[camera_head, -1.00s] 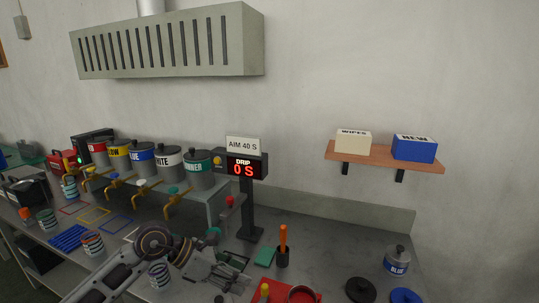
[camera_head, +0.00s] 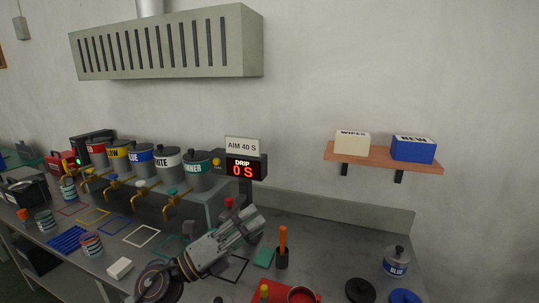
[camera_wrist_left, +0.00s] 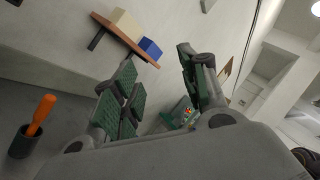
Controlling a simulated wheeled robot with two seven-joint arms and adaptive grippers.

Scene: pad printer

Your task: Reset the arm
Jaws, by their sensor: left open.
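My left arm crosses the lower middle of the head view. Its gripper (camera_head: 243,226) is raised in front of the drip display post, with the fingers pointing up and to the right. In the left wrist view the gripper (camera_wrist_left: 158,65) is open, its green-padded fingers apart with nothing between them. The wrist view is tilted, and the fingers stand in front of the wall and shelf. My right gripper does not show.
The drip display (camera_head: 244,168) reads 0 S. Several labelled paint pots, including a blue one (camera_head: 141,160), stand at left. An orange-handled tool stands in a dark cup (camera_head: 282,257). A white block (camera_head: 119,268) lies on the bench (camera_head: 330,250). A shelf (camera_head: 372,157) holds two boxes.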

